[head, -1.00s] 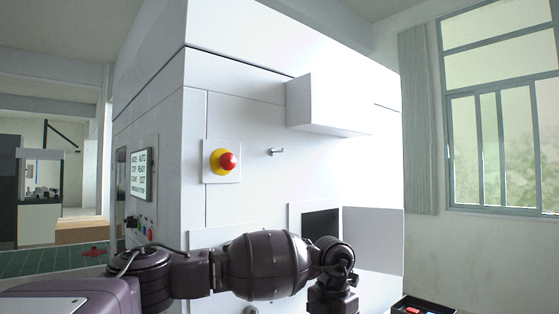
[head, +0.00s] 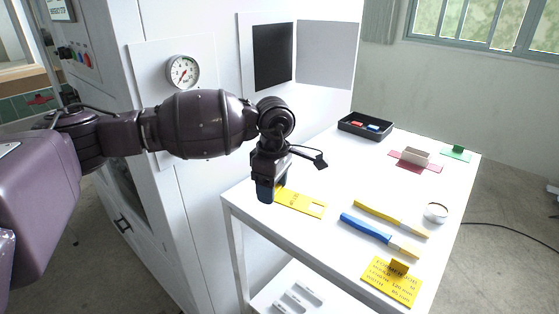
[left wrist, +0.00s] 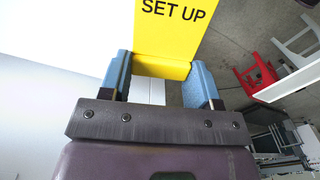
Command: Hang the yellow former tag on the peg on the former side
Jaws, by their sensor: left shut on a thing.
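The yellow tag is a flat strip with dark lettering (head: 302,203) in the head view, near the left edge of the white table. My left gripper (head: 268,190) has its blue fingers shut on the tag's left end. In the left wrist view the tag (left wrist: 175,38) reads "SET UP", and its yellow end sits between the two blue fingertips (left wrist: 163,78). I cannot tell whether the tag touches the tabletop. The former's white side (head: 200,110) stands behind my left arm. The peg is out of view now. My right gripper is not in view.
The white table (head: 345,180) holds a blue-handled brush (head: 365,228), a yellow-handled brush (head: 385,214), a round tin (head: 436,212), a yellow card (head: 392,282) and a black tray (head: 365,126). A gauge (head: 183,71) and an open hatch door (head: 326,54) are on the former.

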